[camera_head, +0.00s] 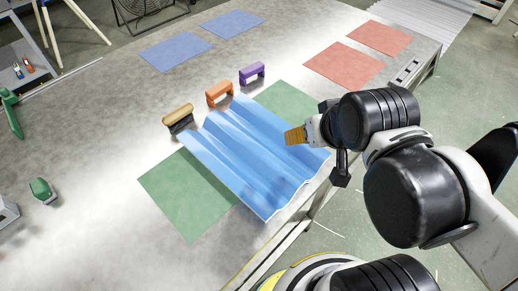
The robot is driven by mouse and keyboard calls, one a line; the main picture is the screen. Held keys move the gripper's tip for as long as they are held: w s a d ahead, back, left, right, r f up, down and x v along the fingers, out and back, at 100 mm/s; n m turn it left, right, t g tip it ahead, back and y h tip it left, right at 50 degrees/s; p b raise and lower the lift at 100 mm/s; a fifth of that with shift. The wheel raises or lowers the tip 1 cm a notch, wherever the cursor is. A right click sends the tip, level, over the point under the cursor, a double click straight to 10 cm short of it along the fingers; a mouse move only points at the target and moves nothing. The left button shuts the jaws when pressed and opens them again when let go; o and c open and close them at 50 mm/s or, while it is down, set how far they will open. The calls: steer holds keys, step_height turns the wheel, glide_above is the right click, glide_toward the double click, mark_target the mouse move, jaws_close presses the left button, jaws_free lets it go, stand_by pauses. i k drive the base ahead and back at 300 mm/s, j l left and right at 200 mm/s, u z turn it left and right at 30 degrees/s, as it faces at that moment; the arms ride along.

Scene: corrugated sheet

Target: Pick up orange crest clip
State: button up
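The orange crest clip (218,92) stands on the grey table just beyond the far edge of the blue corrugated sheet (250,160). It sits between a purple clip (252,72) on its right and a tan-handled brush (178,117) on its left. My gripper (293,135) is over the right part of the sheet, to the right of and nearer than the orange clip, and apart from it. An orange-yellow fingertip part shows at its end. The rest of the fingers is hidden by the wrist, so its opening is unclear.
The sheet lies across green mats (183,195). Blue mats (175,52) lie at the back and red mats (343,64) at the back right. A green-topped object (41,190) stands at the left. The table between the blue mats and the clips is clear.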

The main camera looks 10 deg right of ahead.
mark_target(226, 85)
steer(key=i+l, duration=0.1)
steer(key=l, duration=0.25)
steer(key=i+l, duration=0.15)
steer(key=l, duration=0.15)
steer(key=i+l, duration=0.1)
steer(key=l, duration=0.25)
steer(key=i+l+u, duration=0.1)
steer(key=l, duration=0.2)
